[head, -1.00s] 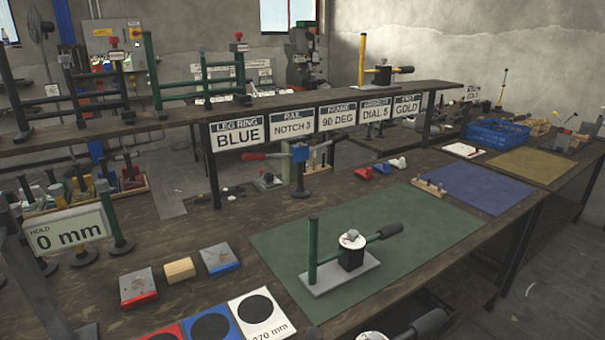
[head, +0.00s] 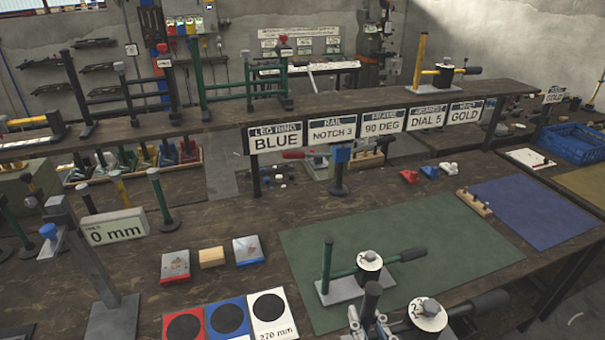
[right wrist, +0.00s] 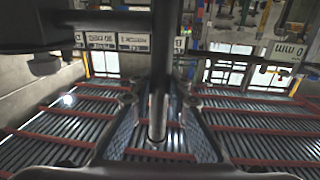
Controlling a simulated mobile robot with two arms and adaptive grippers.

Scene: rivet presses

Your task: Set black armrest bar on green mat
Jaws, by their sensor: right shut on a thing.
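The black armrest bar (head: 482,304) is at the bottom of the head view, with a dark post and a white disc on its hub. My right gripper (head: 380,328) is shut on its post at the lower frame edge. In the right wrist view the post stands between the fingers (right wrist: 158,115), and the dark bar (right wrist: 95,27) crosses the upper left. The green mat (head: 425,222) lies on the bench beyond the gripper. The held bar appears in front of the mat's near edge; its height is unclear. My left gripper is out of view.
A similar unit with a green post (head: 327,262) and grey base stands on the mat's near left part. The mat's far and right parts are bare. A blue mat (head: 535,215) lies to the right. A raised shelf (head: 340,105) with label signs runs behind.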

